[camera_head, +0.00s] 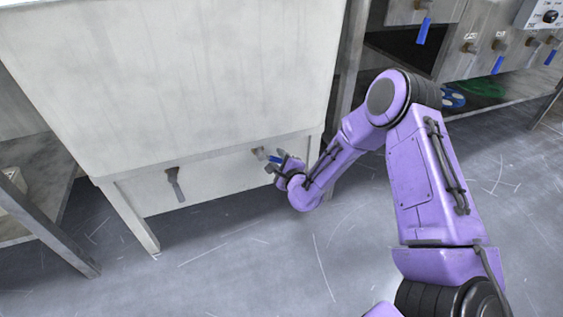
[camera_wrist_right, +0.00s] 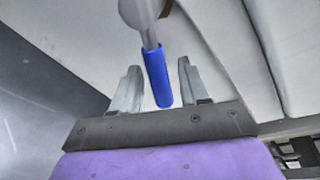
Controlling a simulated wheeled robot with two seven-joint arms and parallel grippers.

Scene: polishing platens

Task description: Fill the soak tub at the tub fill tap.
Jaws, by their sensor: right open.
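The soak tub appears to be the large pale box (camera_head: 180,70) on legs, filling the upper left of the head view. On its lower front panel are a grey lever (camera_head: 175,184) and, to the right, a tap with a blue handle (camera_head: 273,158). My right gripper (camera_head: 283,164) is at the blue handle. In the right wrist view the blue handle (camera_wrist_right: 156,77) hangs between the two open fingers of the right gripper (camera_wrist_right: 157,85), with gaps on both sides. The tub's inside and any water are hidden. My left gripper is not in view.
A metal bench with several blue-handled valves (camera_head: 497,64) stands at the upper right, with green (camera_head: 485,88) and blue round items on its lower shelf. A metal frame (camera_head: 40,215) stands at the left. The grey floor (camera_head: 240,270) in front is clear.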

